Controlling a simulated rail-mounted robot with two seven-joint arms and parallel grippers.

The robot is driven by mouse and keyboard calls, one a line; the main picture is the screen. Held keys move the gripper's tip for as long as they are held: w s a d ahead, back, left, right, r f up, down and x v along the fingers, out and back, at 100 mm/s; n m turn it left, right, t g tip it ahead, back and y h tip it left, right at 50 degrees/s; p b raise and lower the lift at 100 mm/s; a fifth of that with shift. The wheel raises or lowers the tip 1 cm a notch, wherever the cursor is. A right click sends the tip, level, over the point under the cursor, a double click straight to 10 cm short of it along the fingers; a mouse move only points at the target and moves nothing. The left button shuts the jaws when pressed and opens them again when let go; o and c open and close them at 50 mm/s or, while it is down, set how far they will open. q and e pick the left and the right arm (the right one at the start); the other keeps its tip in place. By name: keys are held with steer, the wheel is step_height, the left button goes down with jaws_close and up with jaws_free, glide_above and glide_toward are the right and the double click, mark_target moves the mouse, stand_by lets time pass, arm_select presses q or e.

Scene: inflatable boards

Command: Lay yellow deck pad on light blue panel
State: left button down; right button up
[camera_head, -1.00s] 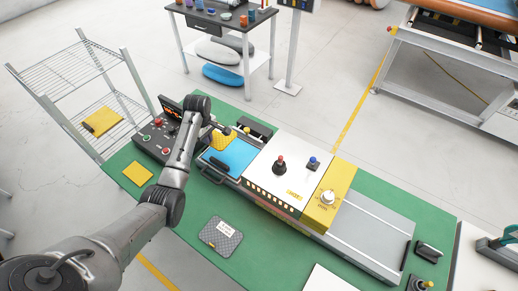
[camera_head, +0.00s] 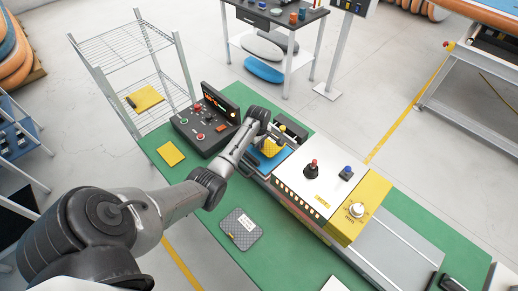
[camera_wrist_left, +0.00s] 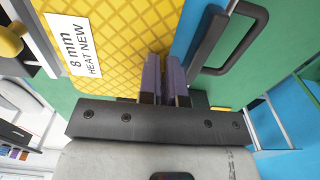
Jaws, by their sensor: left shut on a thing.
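The yellow deck pad (camera_head: 270,149) has a diamond texture and a white label reading "8 mm HEAT NEW"; it fills the upper left of the left wrist view (camera_wrist_left: 120,35). My left gripper (camera_wrist_left: 165,60) is shut on the pad near its edge; my arm hides the fingers in the head view. The light blue panel (camera_head: 262,165) lies in the press at the bench's far end, partly covered in view by the pad. It also shows in the left wrist view (camera_wrist_left: 188,30), beside a dark handle (camera_wrist_left: 228,42). Whether pad and panel touch is unclear. My right gripper is not in view.
A white and yellow machine housing (camera_head: 318,178) stands right of the panel. A control box (camera_head: 205,128) with buttons stands left. A flat yellow square (camera_head: 171,153) and a grey labelled pad (camera_head: 240,229) lie on the green bench (camera_head: 205,205). A wire rack (camera_head: 130,50) stands behind.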

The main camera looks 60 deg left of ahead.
arm_select(q)
steer(key=shift+f, duration=1.55)
steer(key=shift+f, duration=0.1)
steer(key=c, duration=1.3)
jaws_free()
